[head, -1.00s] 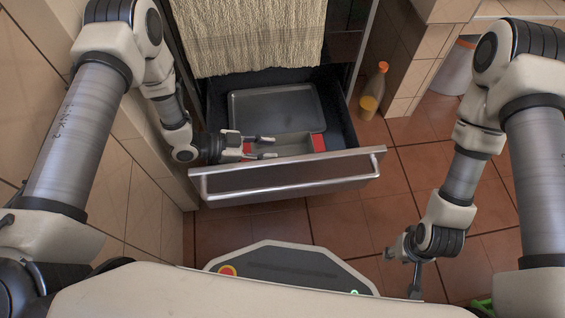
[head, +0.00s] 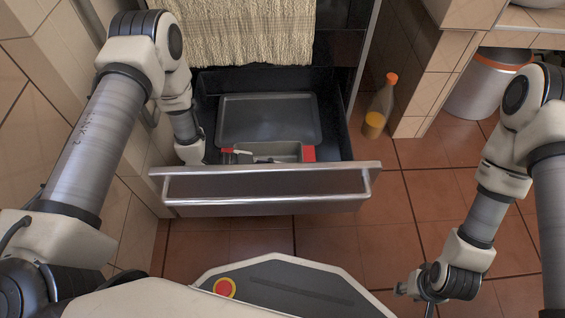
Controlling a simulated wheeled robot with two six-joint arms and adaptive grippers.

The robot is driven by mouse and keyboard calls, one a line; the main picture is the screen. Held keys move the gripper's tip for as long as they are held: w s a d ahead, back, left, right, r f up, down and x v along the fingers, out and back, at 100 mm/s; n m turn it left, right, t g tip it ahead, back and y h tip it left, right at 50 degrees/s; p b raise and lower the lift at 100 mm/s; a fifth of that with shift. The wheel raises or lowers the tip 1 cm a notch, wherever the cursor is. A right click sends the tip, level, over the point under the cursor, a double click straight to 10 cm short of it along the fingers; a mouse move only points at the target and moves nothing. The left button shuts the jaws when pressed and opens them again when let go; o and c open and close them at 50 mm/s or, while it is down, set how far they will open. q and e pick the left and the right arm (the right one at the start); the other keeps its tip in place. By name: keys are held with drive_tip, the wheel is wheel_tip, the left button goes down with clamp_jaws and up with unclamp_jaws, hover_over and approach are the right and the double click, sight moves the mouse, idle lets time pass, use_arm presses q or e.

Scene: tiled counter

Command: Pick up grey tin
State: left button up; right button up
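The grey tin (head: 287,150), an oblong one with red ends, lies in the open drawer just behind the drawer front, which hides its lower near part. My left arm reaches down into the drawer at the tin's left end. My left gripper (head: 254,158) is at the tin, mostly hidden by the drawer front; whether its fingers are closed on the wall cannot be seen. My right gripper (head: 415,292) hangs low at the lower right, far from the tin, seen edge-on, with its fingers unclear.
A dark flat baking tray (head: 270,120) lies behind the tin in the drawer. The drawer front (head: 265,186) has a metal bar handle. A towel (head: 245,35) hangs above.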

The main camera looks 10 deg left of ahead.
use_arm(q)
drive_tip(key=shift+a, duration=0.1)
clamp_jaws()
drive_tip(key=shift+r, duration=0.15)
